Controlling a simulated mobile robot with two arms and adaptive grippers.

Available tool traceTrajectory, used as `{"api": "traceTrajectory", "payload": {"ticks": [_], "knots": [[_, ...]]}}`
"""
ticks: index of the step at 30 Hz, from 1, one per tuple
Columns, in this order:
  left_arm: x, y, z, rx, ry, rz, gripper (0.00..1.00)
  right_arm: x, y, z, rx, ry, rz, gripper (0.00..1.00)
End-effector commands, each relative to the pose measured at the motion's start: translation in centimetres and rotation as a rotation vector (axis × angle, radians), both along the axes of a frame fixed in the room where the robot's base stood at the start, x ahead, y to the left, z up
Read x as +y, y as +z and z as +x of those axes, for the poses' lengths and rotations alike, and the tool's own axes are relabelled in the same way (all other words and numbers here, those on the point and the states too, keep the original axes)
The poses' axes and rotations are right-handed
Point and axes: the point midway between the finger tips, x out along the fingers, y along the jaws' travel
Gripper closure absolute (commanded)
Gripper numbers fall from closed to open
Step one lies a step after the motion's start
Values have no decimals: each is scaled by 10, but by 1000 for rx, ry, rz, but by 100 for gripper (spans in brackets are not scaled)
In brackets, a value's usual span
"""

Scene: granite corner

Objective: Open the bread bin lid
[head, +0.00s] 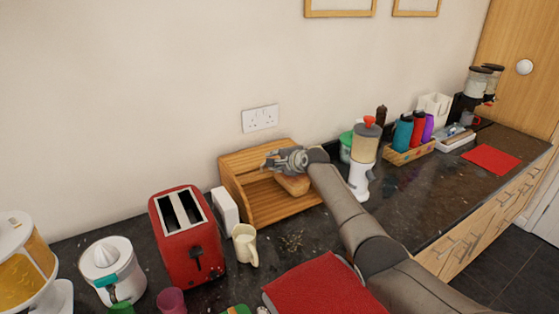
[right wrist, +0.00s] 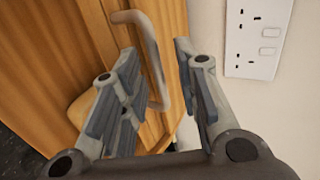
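The wooden bread bin (head: 228,185) stands against the wall on the dark counter. Its front is open, and a brown loaf (head: 293,186) shows inside. The loaf also shows in the right wrist view (right wrist: 82,107). My right gripper (head: 270,161) is at the upper front of the bin. In the right wrist view its fingers (right wrist: 157,55) are apart, on either side of the curved lid handle (right wrist: 152,58), with visible gaps. The lid appears raised; its exact angle is unclear because my gripper and arm cover part of the bin. My left gripper is not in view.
A wall socket (head: 260,118) is just above the bin. A white box (head: 225,207), a cream mug (head: 245,246) and a red toaster (head: 187,236) stand left of it. A white dispenser (head: 363,160) stands to the right, close to my arm. A red cloth (head: 318,287) lies in front.

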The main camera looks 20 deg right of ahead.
Motion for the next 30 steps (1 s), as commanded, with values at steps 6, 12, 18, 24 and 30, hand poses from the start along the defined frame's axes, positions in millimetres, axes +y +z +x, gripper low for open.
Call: {"api": "traceTrajectory", "payload": {"ticks": [6, 12, 18, 24, 30], "knots": [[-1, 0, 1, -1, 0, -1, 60, -1, 3, -7, -1, 2, -1, 71], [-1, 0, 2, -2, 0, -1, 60, -4, 11, -22, -1, 0, -2, 71], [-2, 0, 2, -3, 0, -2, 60, -6, 20, -40, -1, 1, -2, 71], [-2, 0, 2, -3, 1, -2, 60, -9, 31, -60, -1, 0, -2, 71], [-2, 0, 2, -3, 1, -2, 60, -12, 43, -82, -2, 0, -2, 71]]}}
